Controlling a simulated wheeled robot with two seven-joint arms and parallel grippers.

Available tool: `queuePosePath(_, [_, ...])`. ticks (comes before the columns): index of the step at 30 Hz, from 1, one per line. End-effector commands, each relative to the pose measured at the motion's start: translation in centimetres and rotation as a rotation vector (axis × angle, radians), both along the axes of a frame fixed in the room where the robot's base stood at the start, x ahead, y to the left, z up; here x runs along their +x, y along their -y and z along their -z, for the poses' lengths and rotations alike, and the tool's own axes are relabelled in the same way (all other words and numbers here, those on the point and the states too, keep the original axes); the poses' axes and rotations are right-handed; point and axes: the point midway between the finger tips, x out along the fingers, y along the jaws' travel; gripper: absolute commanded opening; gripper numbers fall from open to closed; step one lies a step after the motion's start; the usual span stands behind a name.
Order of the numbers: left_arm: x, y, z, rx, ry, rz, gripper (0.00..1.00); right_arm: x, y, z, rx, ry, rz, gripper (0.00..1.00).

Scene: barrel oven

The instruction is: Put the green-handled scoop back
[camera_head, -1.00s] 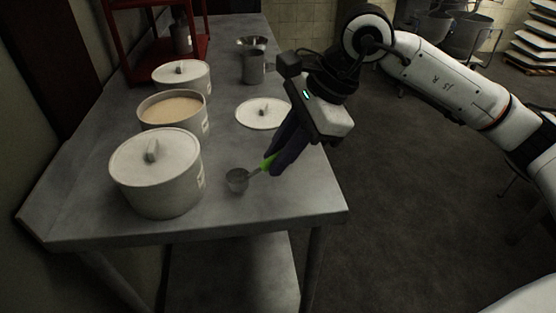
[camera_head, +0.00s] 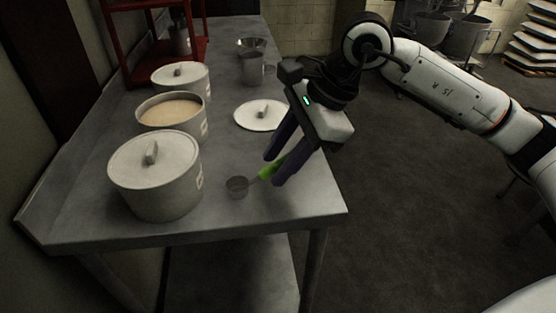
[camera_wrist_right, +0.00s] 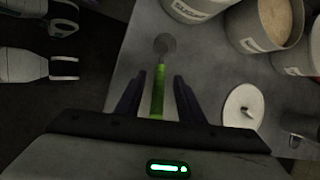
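The green-handled scoop (camera_head: 237,186) lies on the metal table near its front edge, with its metal cup toward the left and its green handle toward the right. My right gripper (camera_head: 274,170) is open, with its dark fingers on either side of the green handle and gaps between. In the right wrist view the scoop's green handle (camera_wrist_right: 158,92) runs between the two spread fingers (camera_wrist_right: 157,88), and its cup points away. My left gripper is not in view.
A lidded pot (camera_head: 156,178) stands left of the scoop. A red rack (camera_head: 126,45) stands at the back left.

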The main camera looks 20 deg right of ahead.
Motion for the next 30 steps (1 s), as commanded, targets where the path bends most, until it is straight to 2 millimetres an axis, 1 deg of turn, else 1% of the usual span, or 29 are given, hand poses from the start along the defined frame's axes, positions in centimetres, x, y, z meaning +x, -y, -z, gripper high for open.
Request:
queuePosePath(1, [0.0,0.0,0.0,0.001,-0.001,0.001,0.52,-0.1,0.4,-0.9,0.001,0.006,0.002,0.35])
queuePosePath(9, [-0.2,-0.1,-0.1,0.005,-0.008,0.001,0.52,-1.5,2.6,-6.2,0.000,0.005,0.002,0.35])
queuePosePath(12, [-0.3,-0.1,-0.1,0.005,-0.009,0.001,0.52,-2.1,3.3,-7.8,0.000,0.005,0.001,0.35])
queuePosePath(15, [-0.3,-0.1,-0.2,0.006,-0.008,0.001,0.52,-2.4,3.9,-9.0,-0.001,0.004,0.001,0.35])
queuePosePath(20, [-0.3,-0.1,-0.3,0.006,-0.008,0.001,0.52,-2.7,4.3,-10.0,-0.001,0.001,0.001,0.35])
queuePosePath(30, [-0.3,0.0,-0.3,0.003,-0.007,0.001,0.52,-2.8,4.4,-10.1,-0.001,0.001,0.001,0.35])
